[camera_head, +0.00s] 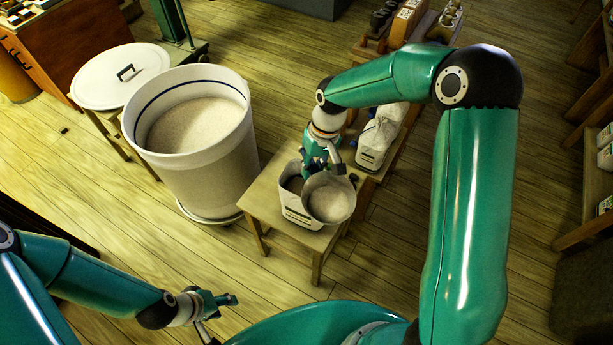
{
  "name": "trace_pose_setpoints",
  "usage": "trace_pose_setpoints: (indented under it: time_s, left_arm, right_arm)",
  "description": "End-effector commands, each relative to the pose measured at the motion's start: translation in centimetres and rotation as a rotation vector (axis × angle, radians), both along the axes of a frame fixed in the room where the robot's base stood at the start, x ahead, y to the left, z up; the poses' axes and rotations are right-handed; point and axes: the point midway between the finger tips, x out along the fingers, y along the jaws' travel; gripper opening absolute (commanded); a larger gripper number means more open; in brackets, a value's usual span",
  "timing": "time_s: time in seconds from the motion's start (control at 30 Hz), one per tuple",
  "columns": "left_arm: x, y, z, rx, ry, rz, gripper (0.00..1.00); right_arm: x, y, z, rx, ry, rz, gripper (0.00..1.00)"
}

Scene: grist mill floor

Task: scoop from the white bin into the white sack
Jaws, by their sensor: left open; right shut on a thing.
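The white bin (200,157) stands open left of centre, with pale meal inside and a dark blue line round its inner wall. The white sack (291,205) stands open on a low wooden bench (266,207) to the right of the bin. My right gripper (325,166) is shut on the scoop (330,198), whose round bowl holds pale meal. The bowl is over the right part of the sack and hides much of its mouth. Whether they touch I cannot tell. My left gripper (222,312) is open and empty at the lower left, away from the bin and bench.
The bin's white lid (120,76) lies on a stand behind the bin. Wooden shelves (585,225) line the right edge. The plank floor in front of the bin is clear.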

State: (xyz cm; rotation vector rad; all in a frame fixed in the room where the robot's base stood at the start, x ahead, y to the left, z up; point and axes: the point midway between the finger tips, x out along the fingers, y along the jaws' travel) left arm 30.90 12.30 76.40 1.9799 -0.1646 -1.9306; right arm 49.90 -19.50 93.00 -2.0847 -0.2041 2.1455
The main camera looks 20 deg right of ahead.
Motion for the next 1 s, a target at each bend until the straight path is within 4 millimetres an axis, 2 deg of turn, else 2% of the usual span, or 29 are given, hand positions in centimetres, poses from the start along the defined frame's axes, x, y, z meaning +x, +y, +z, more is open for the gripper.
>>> trace_pose_setpoints:
  time_s: [0.17,0.27,0.37,0.7,0.8,0.9,1.0]
  left_arm:
    - [0.0,0.0,0.1,0.0,-0.001,0.0,0.53]
    - [0.0,0.0,0.2,0.0,-0.001,0.0,0.53]
    - [0.0,0.0,0.4,0.0,-0.001,0.0,0.53]
    - [0.0,0.0,1.2,0.0,-0.001,0.0,0.53]
    - [0.0,0.0,1.4,0.0,-0.001,0.0,0.53]
    - [0.0,0.0,1.5,0.0,-0.001,0.0,0.53]
    - [0.0,0.0,1.6,0.0,-0.001,0.0,0.53]
  right_arm:
    - [0.2,0.7,-0.3,0.0,0.004,0.103,0.0]
    - [0.5,1.9,-0.7,0.0,0.007,0.268,0.0]
    - [0.9,3.6,-1.4,-0.002,0.01,0.521,0.0]
    - [1.7,10.9,-4.3,-0.023,0.023,1.676,0.0]
    - [1.7,12.6,-5.0,-0.03,0.023,1.952,0.0]
    - [1.7,13.7,-5.5,-0.037,0.022,2.155,0.0]
    - [1.8,14.5,-5.8,-0.042,0.016,2.278,0.0]
